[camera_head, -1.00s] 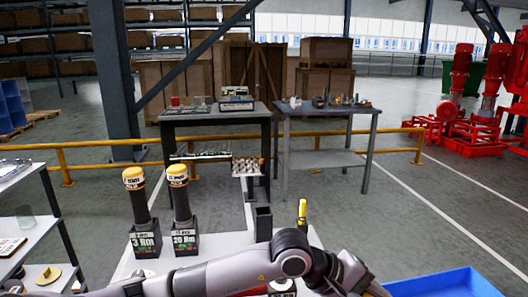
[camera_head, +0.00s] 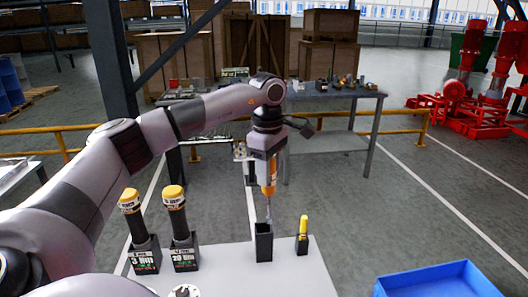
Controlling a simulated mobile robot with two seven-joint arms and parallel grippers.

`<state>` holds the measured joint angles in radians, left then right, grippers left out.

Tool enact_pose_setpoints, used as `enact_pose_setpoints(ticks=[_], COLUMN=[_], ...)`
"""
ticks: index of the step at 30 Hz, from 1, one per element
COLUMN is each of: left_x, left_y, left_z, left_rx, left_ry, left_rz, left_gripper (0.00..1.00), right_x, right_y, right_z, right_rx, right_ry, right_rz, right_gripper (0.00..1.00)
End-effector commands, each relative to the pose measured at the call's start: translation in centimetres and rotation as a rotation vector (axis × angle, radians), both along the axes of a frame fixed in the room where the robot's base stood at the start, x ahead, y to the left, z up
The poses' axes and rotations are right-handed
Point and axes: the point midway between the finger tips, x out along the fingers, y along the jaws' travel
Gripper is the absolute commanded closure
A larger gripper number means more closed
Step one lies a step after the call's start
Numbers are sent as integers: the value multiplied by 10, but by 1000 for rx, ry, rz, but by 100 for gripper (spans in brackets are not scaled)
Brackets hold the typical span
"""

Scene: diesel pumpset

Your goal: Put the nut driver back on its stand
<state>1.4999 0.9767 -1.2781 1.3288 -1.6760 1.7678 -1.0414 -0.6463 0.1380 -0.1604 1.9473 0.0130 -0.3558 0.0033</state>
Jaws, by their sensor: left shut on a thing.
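The nut driver (camera_head: 268,187) has an orange handle and a thin grey shaft. It hangs roughly upright, tip down, in my left gripper (camera_head: 268,160), which is shut on its handle. Its stand appears to be the empty black square holder (camera_head: 264,243) on the white table. The shaft tip is at the holder's open top in the picture; I cannot tell whether it is just above or slightly inside. My right gripper is not in view.
Two yellow-capped tools stand in black holders marked 3 Nm (camera_head: 145,259) and 20 Nm (camera_head: 184,256) to the left. A small yellow-handled tool (camera_head: 303,229) stands in a holder close on the right. A blue bin (camera_head: 438,280) is at lower right. The white table (camera_head: 225,262) is clear between the holders.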

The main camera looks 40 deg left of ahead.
Motion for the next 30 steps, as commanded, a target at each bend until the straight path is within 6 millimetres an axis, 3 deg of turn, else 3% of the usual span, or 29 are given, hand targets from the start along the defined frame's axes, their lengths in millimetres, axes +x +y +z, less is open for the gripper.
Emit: enact_pose_setpoints(ticks=[4, 17, 30], left_x=[-4, -4, -5], left_y=[11, 12, 12], left_z=[11, 14, -32], left_rx=[1, 6, 6], left_ry=[22, 24, 25], left_rz=[42, 45, 44], left_gripper=[100, 100, 100], right_x=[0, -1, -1], right_y=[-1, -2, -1], right_z=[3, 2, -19], right_rx=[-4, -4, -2], right_ry=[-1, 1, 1], right_rz=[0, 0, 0], right_gripper=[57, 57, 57])
